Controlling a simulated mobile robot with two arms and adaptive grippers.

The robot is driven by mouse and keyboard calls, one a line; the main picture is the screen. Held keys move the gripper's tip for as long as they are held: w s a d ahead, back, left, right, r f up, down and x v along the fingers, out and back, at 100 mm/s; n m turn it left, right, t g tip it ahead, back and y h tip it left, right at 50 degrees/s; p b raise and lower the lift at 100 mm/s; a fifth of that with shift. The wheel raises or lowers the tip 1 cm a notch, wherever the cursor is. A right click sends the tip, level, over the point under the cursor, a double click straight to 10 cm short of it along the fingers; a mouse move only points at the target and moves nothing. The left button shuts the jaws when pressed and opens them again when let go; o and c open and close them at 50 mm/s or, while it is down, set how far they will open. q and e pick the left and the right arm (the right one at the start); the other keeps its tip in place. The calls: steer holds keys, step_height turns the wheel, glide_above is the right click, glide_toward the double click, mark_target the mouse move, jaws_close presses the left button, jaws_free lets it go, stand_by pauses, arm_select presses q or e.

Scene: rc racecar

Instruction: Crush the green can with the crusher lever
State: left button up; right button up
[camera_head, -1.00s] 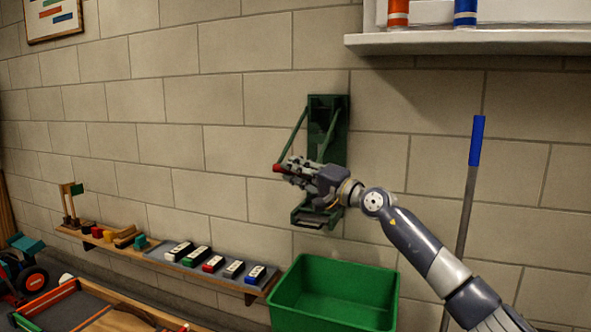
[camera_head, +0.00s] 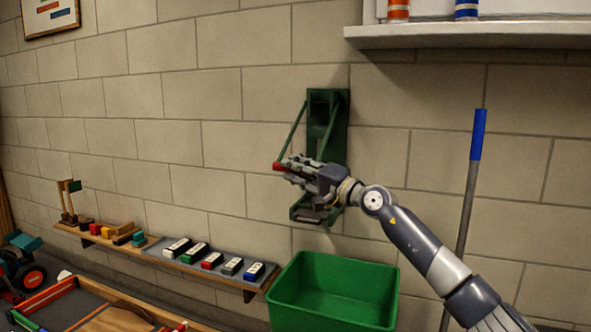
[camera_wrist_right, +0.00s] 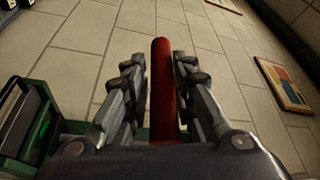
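The green crusher (camera_head: 325,110) is mounted on the block wall, with two slanting lever arms (camera_head: 292,132). Its red handle (camera_head: 279,167) sticks out left of my right gripper (camera_head: 294,168). In the right wrist view the red handle (camera_wrist_right: 163,90) lies lengthwise between the fingers of my right gripper (camera_wrist_right: 160,65), which are drawn in close around it. A thin gap shows on the left. Part of the crusher frame (camera_wrist_right: 60,128) shows at lower left, with a bright green patch (camera_wrist_right: 42,130) inside; I cannot tell if it is the can. My left gripper is not in view.
A green bin (camera_head: 335,309) stands below the crusher. A low shelf (camera_head: 193,269) with several small blocks runs along the wall to the left. A blue-handled pole (camera_head: 477,135) leans at the right. A white shelf (camera_head: 480,38) is at upper right.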

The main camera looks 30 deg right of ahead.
steer(key=shift+o, duration=0.8)
steer(key=shift+w+d+f, duration=0.2)
steer(key=shift+f, duration=0.1)
steer(key=shift+s+a+r, duration=0.1)
steer(key=shift+r, duration=0.05)
steer(key=shift+s, duration=0.1)
steer(key=v, duration=1.1)
steer(key=shift+s+d, duration=0.25)
steer(key=shift+s, duration=0.1)
